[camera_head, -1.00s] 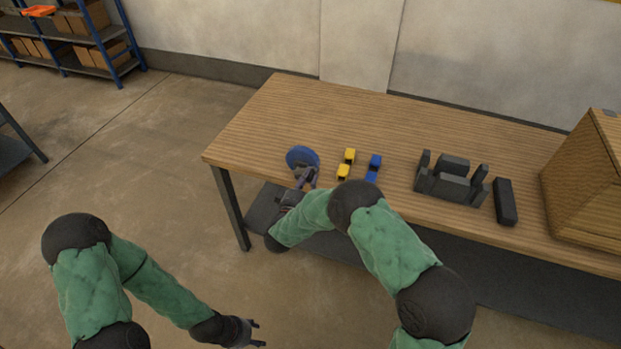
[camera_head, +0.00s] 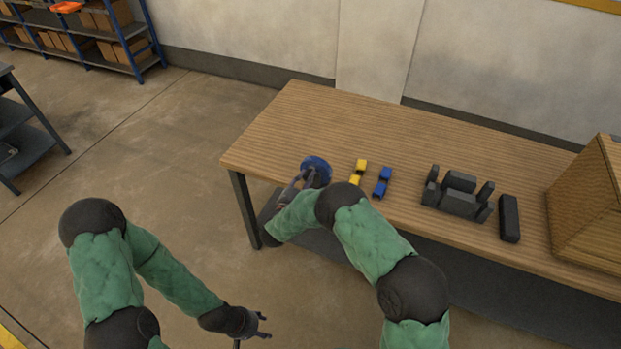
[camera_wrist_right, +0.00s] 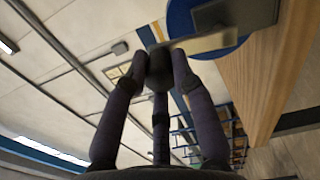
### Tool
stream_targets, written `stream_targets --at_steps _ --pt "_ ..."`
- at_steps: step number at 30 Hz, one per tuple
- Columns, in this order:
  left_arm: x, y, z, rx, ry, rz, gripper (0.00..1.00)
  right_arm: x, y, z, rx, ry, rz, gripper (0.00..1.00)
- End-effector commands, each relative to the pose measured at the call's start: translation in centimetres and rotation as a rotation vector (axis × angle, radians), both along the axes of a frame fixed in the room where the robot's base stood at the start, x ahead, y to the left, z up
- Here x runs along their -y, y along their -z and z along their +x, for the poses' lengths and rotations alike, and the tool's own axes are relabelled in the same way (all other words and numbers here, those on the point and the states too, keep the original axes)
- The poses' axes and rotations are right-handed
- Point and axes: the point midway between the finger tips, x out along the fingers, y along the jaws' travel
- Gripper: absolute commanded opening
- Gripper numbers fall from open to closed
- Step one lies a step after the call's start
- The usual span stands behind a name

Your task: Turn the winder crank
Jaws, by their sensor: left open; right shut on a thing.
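The winder is a blue disc (camera_head: 316,168) near the table's left front corner. In the right wrist view the blue disc (camera_wrist_right: 180,18) shows at the top, with a grey crank arm (camera_wrist_right: 210,40) in front of it. My right gripper (camera_wrist_right: 160,65) is shut on the dark crank knob (camera_wrist_right: 158,62) at the end of that arm. In the head view my right gripper (camera_head: 296,183) is at the disc's front left, partly hidden by my arm. My left gripper (camera_head: 264,326) is open and empty, low over the floor in front of the table.
Further right are a black fixture (camera_head: 458,195), a black bar (camera_head: 509,218) and a wooden box (camera_head: 590,205). The table's back left is clear.

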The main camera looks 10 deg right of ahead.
Motion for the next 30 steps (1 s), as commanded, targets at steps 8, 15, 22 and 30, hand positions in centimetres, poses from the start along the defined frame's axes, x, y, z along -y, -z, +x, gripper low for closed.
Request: stream_targets --at_steps 8,15,22,30 --pt "0.00 -0.64 -0.01 0.000 0.000 0.000 0.50 -0.81 -0.12 0.54 -0.067 -0.002 -0.101 0.00" --pt "0.00 -0.75 0.00 0.000 0.000 0.000 0.50 -1.02 -0.04 0.67 -0.090 -0.003 -0.134 0.00" --pt "0.00 -0.74 0.00 0.000 0.000 0.000 0.50 -1.04 -0.02 0.68 -0.092 -0.003 -0.136 0.00" --pt "0.00 -0.75 0.00 0.000 0.000 0.000 0.50 -1.03 -0.03 0.67 -0.091 -0.002 -0.135 0.50"
